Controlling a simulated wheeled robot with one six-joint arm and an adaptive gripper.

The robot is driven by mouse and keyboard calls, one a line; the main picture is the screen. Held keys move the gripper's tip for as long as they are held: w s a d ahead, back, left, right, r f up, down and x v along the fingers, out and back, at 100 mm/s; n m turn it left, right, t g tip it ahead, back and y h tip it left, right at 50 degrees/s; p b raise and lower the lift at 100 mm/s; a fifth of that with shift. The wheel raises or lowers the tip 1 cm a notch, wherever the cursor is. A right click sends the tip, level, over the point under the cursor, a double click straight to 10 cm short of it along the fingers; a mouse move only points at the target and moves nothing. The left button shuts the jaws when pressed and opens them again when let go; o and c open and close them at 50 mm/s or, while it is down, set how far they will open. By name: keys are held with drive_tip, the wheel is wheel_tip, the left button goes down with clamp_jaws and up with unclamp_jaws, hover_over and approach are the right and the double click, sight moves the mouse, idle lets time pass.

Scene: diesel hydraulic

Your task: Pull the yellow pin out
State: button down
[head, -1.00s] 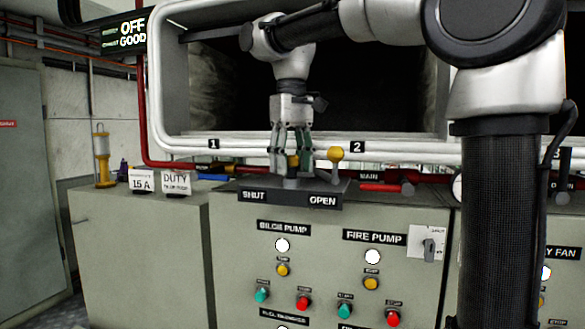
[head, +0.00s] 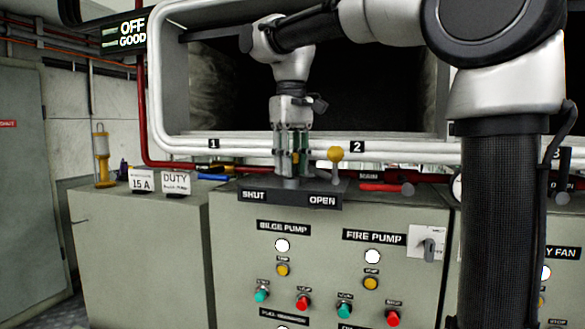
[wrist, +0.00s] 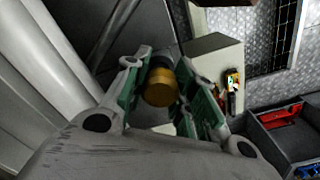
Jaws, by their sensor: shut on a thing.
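The yellow pin (wrist: 161,87) shows in the wrist view as a short yellow cylinder with a dark end, between the green pads of my gripper (wrist: 172,95). In the head view my gripper (head: 292,163) points straight down over the shut/open plate (head: 243,195) on top of the cabinet.
White pipes (head: 400,148) and a red pipe run close behind the gripper. A red handle (head: 380,187) lies to the right. A yellow lamp (head: 101,160) and label cards (head: 175,182) stand on the left cabinet. The dark opening above is clear.

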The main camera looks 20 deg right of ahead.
drive_tip(key=shift+r, duration=1.6)
drive_tip(key=shift+r, duration=2)
drive_tip(key=shift+s, duration=0.1)
